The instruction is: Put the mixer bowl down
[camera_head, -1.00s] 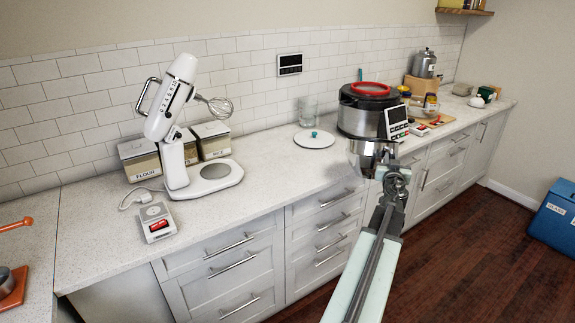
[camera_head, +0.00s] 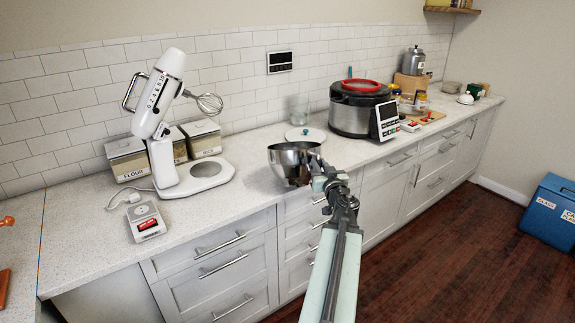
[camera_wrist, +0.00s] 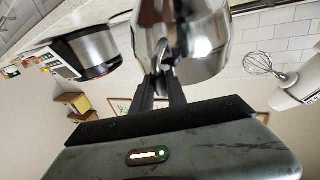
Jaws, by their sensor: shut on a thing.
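The steel mixer bowl (camera_head: 291,155) is held by my gripper (camera_head: 324,172) near the counter's front edge, in the head view. It looks upright there. Whether its base touches the counter I cannot tell. In the wrist view the shiny bowl (camera_wrist: 205,35) fills the top middle, and my gripper (camera_wrist: 163,88) is shut on its near side. The white stand mixer (camera_head: 158,115) stands to the left on the counter with its head tilted up and whisk (camera_head: 208,103) raised. Its round base plate (camera_head: 205,170) is bare.
A large cooker (camera_head: 358,108) and a round lid (camera_head: 305,134) are to the right. The counter (camera_head: 245,172) between mixer and bowl is clear.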

